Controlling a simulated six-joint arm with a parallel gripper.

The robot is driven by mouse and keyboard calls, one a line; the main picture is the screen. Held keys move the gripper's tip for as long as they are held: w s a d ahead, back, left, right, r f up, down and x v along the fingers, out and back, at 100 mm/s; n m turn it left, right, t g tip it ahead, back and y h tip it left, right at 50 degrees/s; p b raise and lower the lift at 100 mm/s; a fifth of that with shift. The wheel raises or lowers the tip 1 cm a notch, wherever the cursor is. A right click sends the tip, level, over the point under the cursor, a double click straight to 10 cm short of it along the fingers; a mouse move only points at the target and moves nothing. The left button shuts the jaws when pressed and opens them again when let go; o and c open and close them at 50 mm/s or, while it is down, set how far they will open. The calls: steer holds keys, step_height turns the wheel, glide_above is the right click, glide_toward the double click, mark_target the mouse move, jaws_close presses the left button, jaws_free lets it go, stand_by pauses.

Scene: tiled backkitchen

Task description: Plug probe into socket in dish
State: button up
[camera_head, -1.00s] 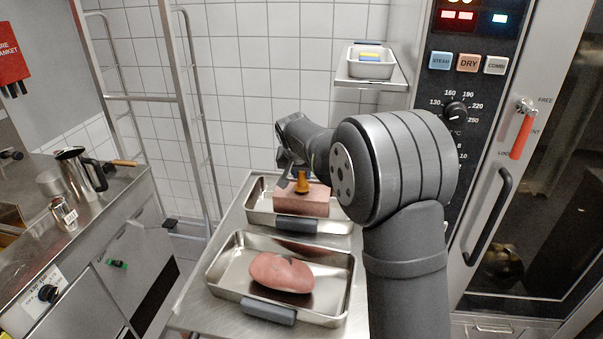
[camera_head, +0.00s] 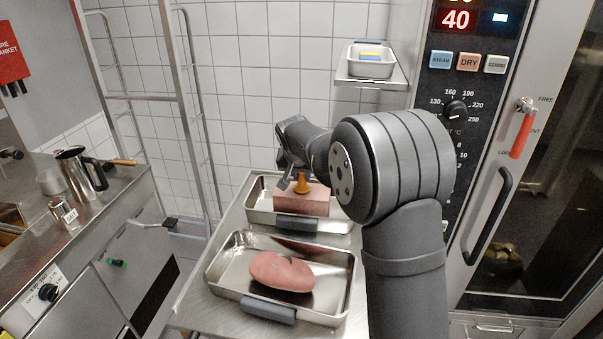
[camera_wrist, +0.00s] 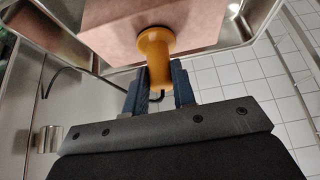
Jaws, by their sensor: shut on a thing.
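The orange probe (camera_head: 301,184) stands upright over a pink rectangular block (camera_head: 300,201) in the far metal dish (camera_head: 262,216). My gripper (camera_head: 289,182) is shut on the probe at its left side in the head view. In the wrist view the fingers (camera_wrist: 160,88) close on the narrow part of the probe (camera_wrist: 156,52), and its wide end overlaps the block's face (camera_wrist: 105,25). No socket opening shows there, and I cannot tell whether the probe is inside the block or only against it.
Both dishes stand on a steel surface (camera_head: 195,309), with dark grey handles toward me. A small shelf (camera_head: 372,80) with a tray is at the back. An oven (camera_head: 465,100) stands right, a counter with a jug (camera_head: 80,171) left.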

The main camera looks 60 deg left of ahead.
steer(key=shift+f, duration=0.2)
steer(key=o, duration=0.7)
steer(key=v, duration=1.1)
steer(key=shift+f, duration=0.1)
stand_by(0.3)
steer(key=x, duration=0.9)
